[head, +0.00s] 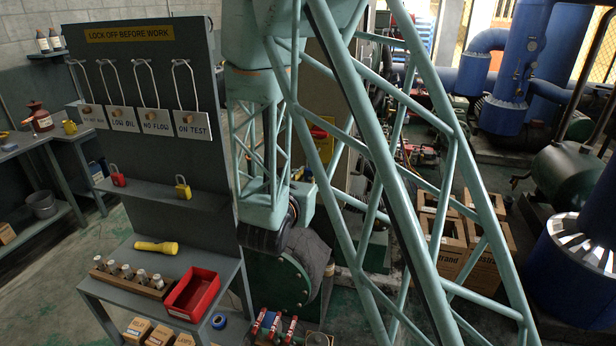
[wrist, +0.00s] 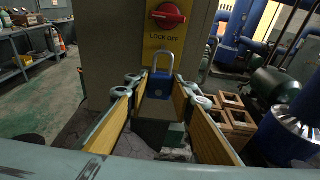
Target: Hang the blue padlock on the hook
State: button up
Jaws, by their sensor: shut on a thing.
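The blue padlock (wrist: 159,84) is upright in the wrist view, its silver closed-looking shackle pointing up. My gripper (wrist: 160,90) is shut on the padlock's body between its fingertips. Behind the shackle is a yellow LOCK OFF plate (wrist: 160,44) with a red knob, on a grey cabinet. I cannot make out a separate hook there, nor tell whether the shackle touches the plate. In the head view the gripper and blue padlock cannot be made out. White wire hangers (head: 138,83) with tags are on the grey board.
A red padlock (head: 117,176) and a yellow padlock (head: 183,188) are on the board's shelf. Below are a yellow torch (head: 156,247) and a red tray (head: 193,294). Brown boxes (head: 446,236) and blue pipework (head: 505,85) stand to the right.

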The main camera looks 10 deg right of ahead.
jog(key=r+p+x, duration=0.1)
jog(key=p+x, duration=0.2)
jog(key=x, duration=0.6)
dwell(1.5)
jog(key=shift+w, duration=0.1)
dwell(0.7)
jog(key=o, duration=0.8)
jog(key=shift+o, duration=0.2)
jog(key=shift+v, duration=5.95)
jog(key=shift+d+f, duration=0.1)
jog(key=shift+f, duration=0.05)
